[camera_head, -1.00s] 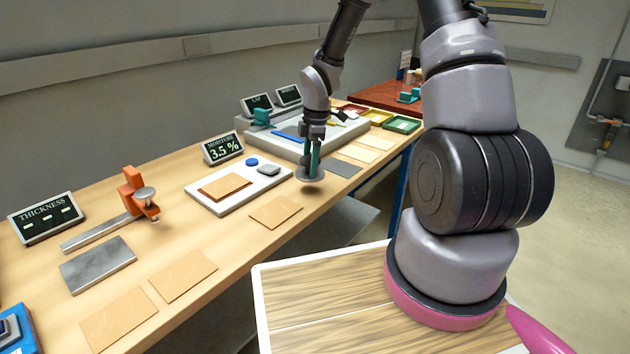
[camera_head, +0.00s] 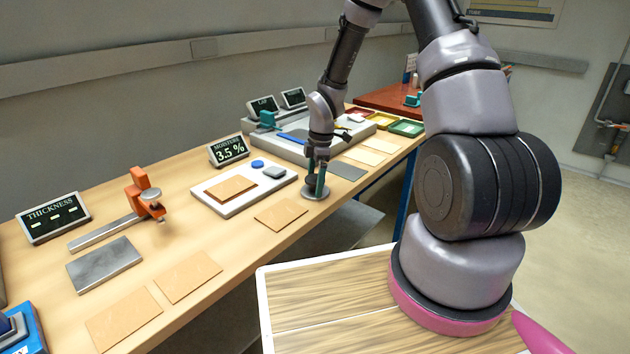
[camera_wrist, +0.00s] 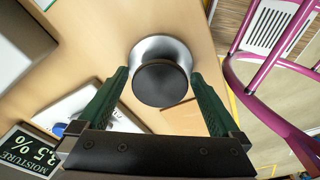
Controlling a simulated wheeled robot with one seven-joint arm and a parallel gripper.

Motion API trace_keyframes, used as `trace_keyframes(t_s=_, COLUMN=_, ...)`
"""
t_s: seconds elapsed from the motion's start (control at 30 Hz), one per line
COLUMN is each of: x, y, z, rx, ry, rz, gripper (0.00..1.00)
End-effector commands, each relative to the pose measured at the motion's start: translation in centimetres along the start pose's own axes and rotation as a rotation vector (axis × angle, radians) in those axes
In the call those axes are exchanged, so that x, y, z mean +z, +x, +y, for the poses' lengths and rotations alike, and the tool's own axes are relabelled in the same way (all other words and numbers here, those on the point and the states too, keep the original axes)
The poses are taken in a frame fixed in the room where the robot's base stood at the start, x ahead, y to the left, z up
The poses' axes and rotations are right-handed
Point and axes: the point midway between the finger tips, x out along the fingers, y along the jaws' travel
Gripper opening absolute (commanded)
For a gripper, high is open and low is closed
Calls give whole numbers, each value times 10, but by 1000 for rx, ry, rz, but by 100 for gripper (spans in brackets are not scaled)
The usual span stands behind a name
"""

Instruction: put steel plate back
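A round silver steel plate (camera_head: 315,192) with a black knob is below my gripper (camera_head: 319,180), low over the bench beside the moisture pad. In the wrist view, the silver disc (camera_wrist: 158,48) shows behind its black knob (camera_wrist: 160,84). The knob fills nearly all the space between the tips of my green fingers (camera_wrist: 160,78), and my gripper looks shut on it. I cannot tell whether the disc touches the bench. A flat rectangular grey metal slab (camera_head: 104,264) lies at the left, in front of the thickness gauge.
The moisture pad (camera_head: 214,208) carries a tan sheet and a grey block. Tan sheets (camera_head: 281,214) lie along the bench front. A dark grey sheet (camera_head: 345,171) lies to the right of my gripper. The orange clamp gauge (camera_head: 145,195) stands at the left. Coloured trays (camera_head: 406,128) are farther back.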

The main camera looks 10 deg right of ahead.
Motion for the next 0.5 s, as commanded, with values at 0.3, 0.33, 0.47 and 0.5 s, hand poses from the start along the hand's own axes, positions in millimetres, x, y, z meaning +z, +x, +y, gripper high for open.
trace_keyframes(t_s=0.3, x=0, y=-14, z=1, rx=3, ry=2, rz=0, gripper=100)
trace_keyframes(t_s=0.33, x=0, y=-19, z=1, rx=4, ry=3, rz=0, gripper=100)
trace_keyframes(t_s=0.47, x=1, y=-46, z=2, rx=6, ry=3, rz=0, gripper=100)
trace_keyframes(t_s=0.5, x=0, y=-55, z=2, rx=6, ry=3, rz=0, gripper=100)
